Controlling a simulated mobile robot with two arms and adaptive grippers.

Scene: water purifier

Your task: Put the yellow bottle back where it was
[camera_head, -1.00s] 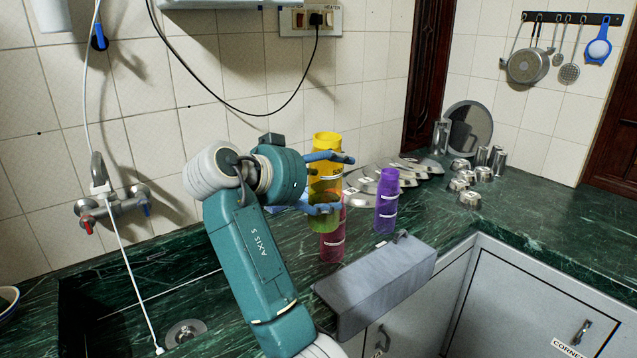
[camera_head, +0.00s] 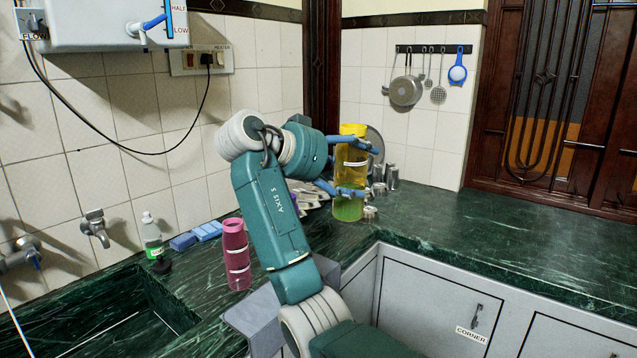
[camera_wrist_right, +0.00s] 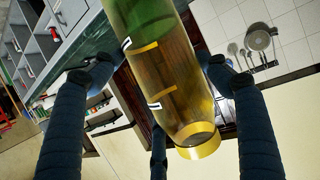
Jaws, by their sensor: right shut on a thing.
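The yellow bottle (camera_head: 349,176) is translucent with a yellow cap and is upright in the head view, in front of the metal cups. My right gripper (camera_head: 366,168) is shut on it, its blue fingers around the body. The bottle (camera_wrist_right: 168,85) fills the middle of the right wrist view, between the dark fingers of my right gripper (camera_wrist_right: 160,68). Whether its base touches the counter is not clear. A pink bottle (camera_head: 237,258) stands on the counter (camera_head: 455,225) left of my right arm. The purple bottle is almost wholly hidden behind that arm. My left gripper is not in view.
A sink (camera_head: 125,310) lies at the lower left. A soap bottle (camera_head: 152,236) and blue sponges (camera_head: 196,236) stand by the wall. A white water purifier (camera_head: 92,24) hangs at the upper left. Metal cups (camera_head: 391,177) are behind the yellow bottle. The counter to the right is clear.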

